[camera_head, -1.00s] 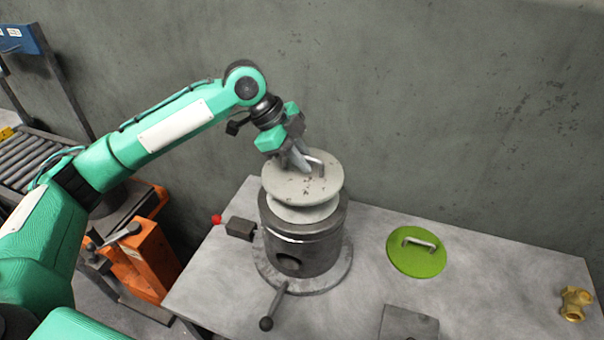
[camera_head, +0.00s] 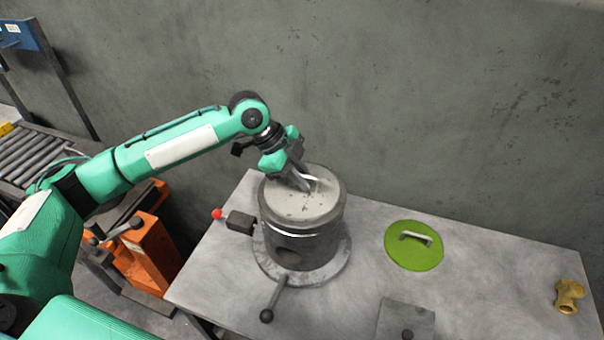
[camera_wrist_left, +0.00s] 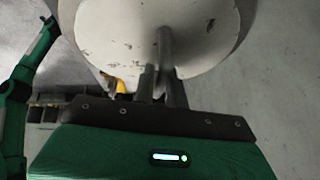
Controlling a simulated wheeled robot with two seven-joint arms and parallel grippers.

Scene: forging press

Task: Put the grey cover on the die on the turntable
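The round grey cover (camera_head: 302,204) lies level in the top of the dark cylindrical die (camera_head: 297,250), with the die's rim showing around it. The die stands on a round flanged turntable (camera_head: 328,272). My left gripper (camera_head: 306,184) is above the cover, its fingers closed around the cover's bar handle. In the left wrist view the pale, chipped cover (camera_wrist_left: 105,35) fills the top, with the fingers (camera_wrist_left: 160,85) at its handle. The fingers partly hide the handle. My right gripper is not in view.
A green lid (camera_head: 413,254) with a handle lies on the grey table (camera_head: 480,270) to the right. A brass fitting (camera_head: 568,296) is near the right edge. A lever (camera_head: 268,314) and red knob (camera_head: 217,214) stick out beside the die.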

